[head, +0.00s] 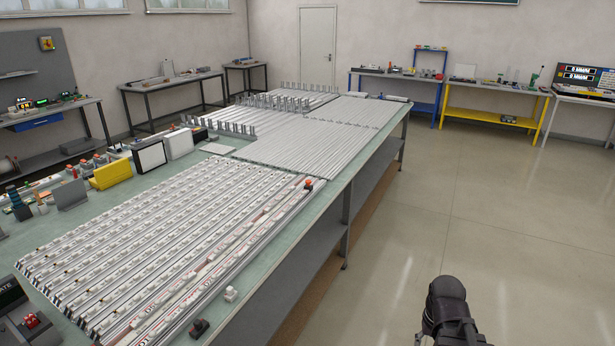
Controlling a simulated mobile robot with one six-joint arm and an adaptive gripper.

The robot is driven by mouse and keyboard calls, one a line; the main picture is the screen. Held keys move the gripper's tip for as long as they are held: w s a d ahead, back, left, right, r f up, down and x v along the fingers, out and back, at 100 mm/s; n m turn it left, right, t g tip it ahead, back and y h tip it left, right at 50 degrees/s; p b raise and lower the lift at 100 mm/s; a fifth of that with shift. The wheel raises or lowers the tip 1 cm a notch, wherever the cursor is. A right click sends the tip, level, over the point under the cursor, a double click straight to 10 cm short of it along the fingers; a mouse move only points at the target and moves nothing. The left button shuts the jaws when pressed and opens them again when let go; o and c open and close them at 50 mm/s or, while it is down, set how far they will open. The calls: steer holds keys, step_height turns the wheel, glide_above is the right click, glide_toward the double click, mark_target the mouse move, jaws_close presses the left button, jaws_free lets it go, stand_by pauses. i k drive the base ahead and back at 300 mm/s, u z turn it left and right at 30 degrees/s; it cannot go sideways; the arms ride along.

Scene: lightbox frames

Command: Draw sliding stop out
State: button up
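A long green-topped workbench (335,190) carries rows of parallel pale rails (160,235) with many small white blocks on them. I cannot tell for sure which part is the sliding stop. A small dark piece with an orange-red top (308,183) sits at the far right end of the front rails. A small white piece (230,294) and a small black piece (199,327) sit near the front edge. The dark end of my arm, with my gripper (455,332), shows at the bottom right, over the floor and apart from the bench. Its fingers cannot be made out.
A yellow block (110,174) and white boxes (150,157) stand along the bench's left side. Rows of upright grey pieces (280,102) stand farther back. Open floor (480,220) lies right of the bench. A yellow-legged table (493,90) stands at the back wall.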

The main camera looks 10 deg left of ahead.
mark_target(308, 186)
steer(key=u, duration=0.15)
steer(key=i, duration=0.65)
steer(key=u, duration=0.8)
steer(key=i, duration=0.45)
steer(key=u, duration=0.3)
